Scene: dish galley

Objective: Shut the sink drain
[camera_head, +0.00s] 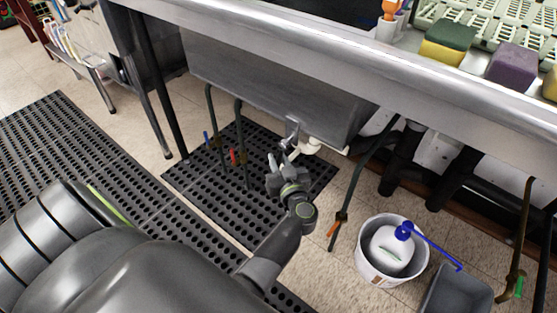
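The sink's metal basin (270,88) hangs under the counter, seen from outside. Below its underside is the drain, with a grey metal lever handle (291,130) and a white pipe (311,146). My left gripper (278,160) is just below and left of the drain handle, pointing up toward it. Its fingers look apart, with nothing visible between them. I cannot tell whether a fingertip touches the handle. The inside of the basin is hidden. My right gripper is not in view.
Hoses with a blue valve (206,137), a red valve (234,156) and an orange valve (334,228) hang nearby. A white bucket (363,256) holding a white jug and a grey bin (452,295) stand right. A black mat (195,180) covers the floor below.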

